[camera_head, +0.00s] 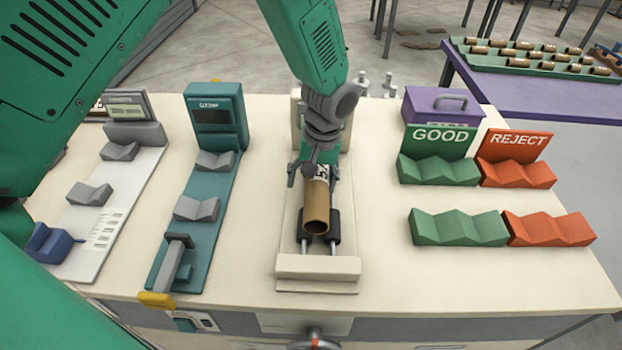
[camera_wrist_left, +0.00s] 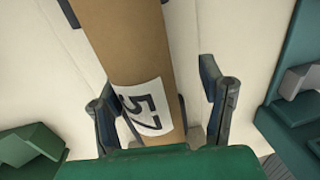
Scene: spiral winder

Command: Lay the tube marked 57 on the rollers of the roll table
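The cardboard tube marked 57 (camera_head: 317,207) lies lengthwise at the roll table (camera_head: 318,267), over its dark rollers (camera_head: 334,228). I cannot tell whether it fully rests on them. Its white label with 57 shows in the left wrist view (camera_wrist_left: 143,106). My left gripper (camera_head: 318,172) is at the tube's far part, with one finger on each side of it. In the left wrist view the fingers (camera_wrist_left: 165,100) are spread, with a visible gap between the tube and the right-hand finger. My right gripper is not in view.
A teal station with a gauge (camera_head: 213,115) and a grey scale (camera_head: 128,108) stand to the left. Green GOOD racks (camera_head: 458,228) and orange REJECT racks (camera_head: 549,229) stand to the right. A tray of tubes (camera_head: 535,68) lies on the purple table behind.

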